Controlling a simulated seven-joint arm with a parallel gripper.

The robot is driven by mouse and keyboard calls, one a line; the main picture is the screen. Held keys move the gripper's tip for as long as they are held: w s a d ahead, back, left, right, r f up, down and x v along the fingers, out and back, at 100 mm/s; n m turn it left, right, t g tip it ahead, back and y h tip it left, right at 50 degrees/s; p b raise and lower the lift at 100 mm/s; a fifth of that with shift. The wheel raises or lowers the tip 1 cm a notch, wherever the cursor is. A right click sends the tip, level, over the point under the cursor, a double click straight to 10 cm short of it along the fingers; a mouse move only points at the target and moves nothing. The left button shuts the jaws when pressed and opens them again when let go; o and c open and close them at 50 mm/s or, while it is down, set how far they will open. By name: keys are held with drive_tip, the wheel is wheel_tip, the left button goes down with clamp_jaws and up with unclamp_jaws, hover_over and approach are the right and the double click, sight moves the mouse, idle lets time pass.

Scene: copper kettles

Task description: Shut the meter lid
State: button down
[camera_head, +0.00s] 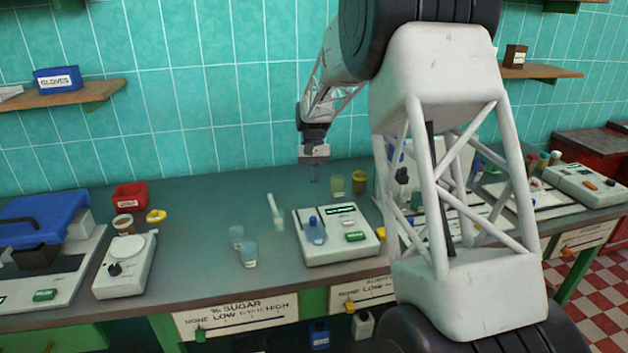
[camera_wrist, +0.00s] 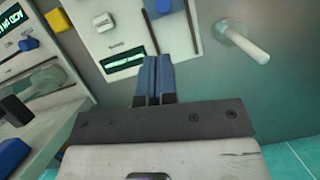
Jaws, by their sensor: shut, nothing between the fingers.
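The meter, a white box, stands on the bench in the head view (camera_head: 368,250) and fills the top of the wrist view (camera_wrist: 118,40). It has a dark display with green characters and a green button. A grey-blue panel with a blue knob (camera_head: 312,222), which looks like the lid, lies on its left half; I cannot tell how far it is open. My gripper (camera_head: 314,176) is shut and empty, pointing down above the bench behind the meter. In the wrist view its blue fingertips (camera_wrist: 153,62) are together, near the display's side; the lid is mostly out of that view.
A white stick-like object (camera_head: 275,212) lies left of the meter, with clear cups (camera_head: 249,254) in front of it. Yellowish cups (camera_head: 359,182) stand behind the meter. Another device (camera_wrist: 50,90) is at the wrist view's left. My arm hides the bench to the right.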

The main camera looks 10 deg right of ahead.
drive_tip(key=w, duration=0.5)
drive_tip(key=shift+d+f, duration=0.1)
drive_tip(key=shift+s+f, duration=0.15)
idle(0.3)
approach(315, 227)
drive_tip(key=w+f, duration=0.4)
drive_tip(key=w, duration=0.1)
drive_tip(key=shift+d+f, duration=0.25)
drive_tip(key=shift+s+a+f, duration=0.15)
drive_tip(key=shift+s+f, duration=0.05)
drive_tip(key=shift+s, duration=0.7)
drive_tip(key=shift+s+a, duration=0.2)
drive_tip(key=shift+s, duration=1)
